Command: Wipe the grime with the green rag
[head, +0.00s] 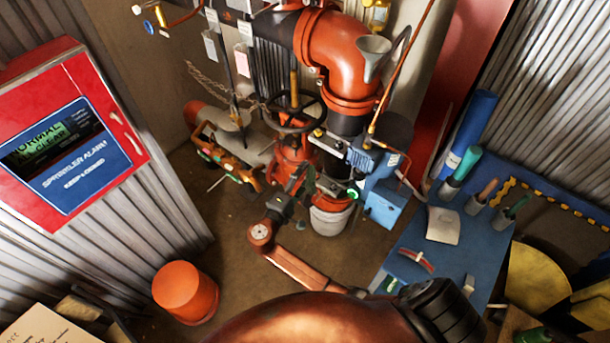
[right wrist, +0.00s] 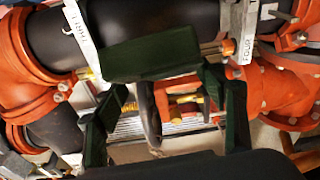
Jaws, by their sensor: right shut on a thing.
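My right gripper (head: 303,183) is in the middle of the head view, in front of the red valve and pipework. In the right wrist view its dark green fingers (right wrist: 165,110) stand apart to either side of a flat dark green slab (right wrist: 152,55). The slab looks like the green rag, held in the gripper in front of a black pipe. Its far side is hidden, and I cannot tell whether it touches the pipe. I cannot pick out the grime in either view. My left gripper is not in view.
A black handwheel (head: 293,112) and red pipe elbow (head: 345,50) stand behind the gripper. A blue bench (head: 440,270) with a white cloth (head: 443,226) and upright handles is at right. A red cabinet (head: 75,130) and orange bucket (head: 186,291) are at left.

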